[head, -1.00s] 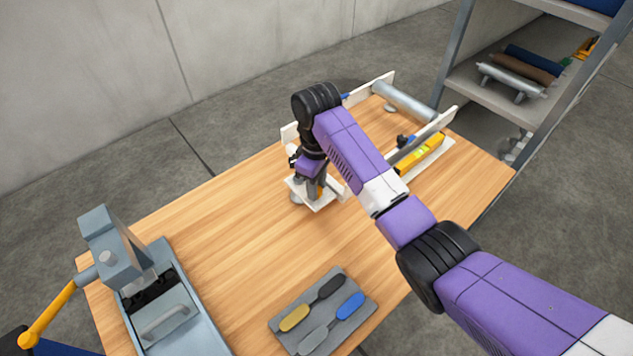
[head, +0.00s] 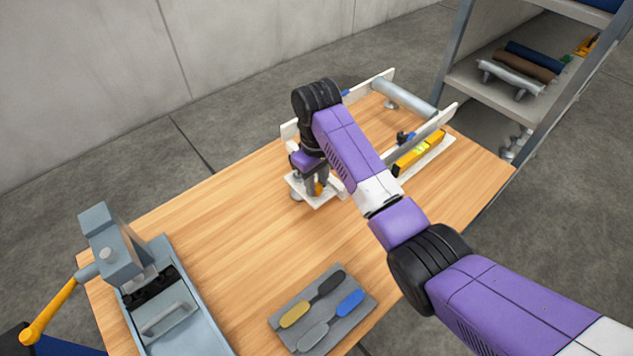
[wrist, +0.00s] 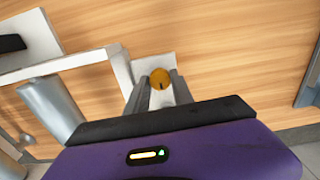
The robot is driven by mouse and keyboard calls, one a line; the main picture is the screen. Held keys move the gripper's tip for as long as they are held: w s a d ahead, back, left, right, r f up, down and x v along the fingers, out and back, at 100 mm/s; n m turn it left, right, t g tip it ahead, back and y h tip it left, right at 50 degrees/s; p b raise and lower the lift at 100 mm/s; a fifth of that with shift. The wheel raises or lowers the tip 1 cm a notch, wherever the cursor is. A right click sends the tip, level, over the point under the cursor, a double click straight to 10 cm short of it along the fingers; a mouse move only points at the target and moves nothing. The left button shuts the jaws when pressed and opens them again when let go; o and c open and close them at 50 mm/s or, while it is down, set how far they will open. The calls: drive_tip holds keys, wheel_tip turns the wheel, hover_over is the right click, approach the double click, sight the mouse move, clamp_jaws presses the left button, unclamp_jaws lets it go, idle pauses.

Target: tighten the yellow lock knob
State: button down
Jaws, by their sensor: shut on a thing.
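The yellow lock knob (wrist: 160,79) is an orange-yellow round knob with a dark slot mark, on a white plate of the frame. It sits between the two fingers of my gripper (wrist: 158,90) in the wrist view. In the head view my gripper (head: 315,188) points down over the frame's near-left corner plate (head: 322,201), and a bit of the knob (head: 319,188) shows between the fingers. The gripper is shut on the knob. The white frame (head: 291,131) stands on the table with a grey roller (head: 404,98) at its far end.
A yellow level (head: 419,152) lies along the frame's right side. A grey mat (head: 340,328) with several handled tools lies at the front. A grey-blue press-like device (head: 150,290) with a yellow handle stands at left. Shelving (head: 500,90) stands at right. The wooden table's middle (head: 225,225) is clear.

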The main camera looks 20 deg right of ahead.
sight(317, 187)
drive_tip(key=c, duration=1.1)
unclamp_jaws()
drive_tip(key=shift+r, duration=0.1)
drive_tip(key=r, duration=0.6)
drive_tip(key=shift+w+d+r, duration=0.1)
drive_tip(key=shift+w+r, duration=0.1)
drive_tip(key=shift+r, duration=0.1)
drive_tip(key=shift+s+r, duration=0.15)
drive_tip(key=shift+r, duration=0.35)
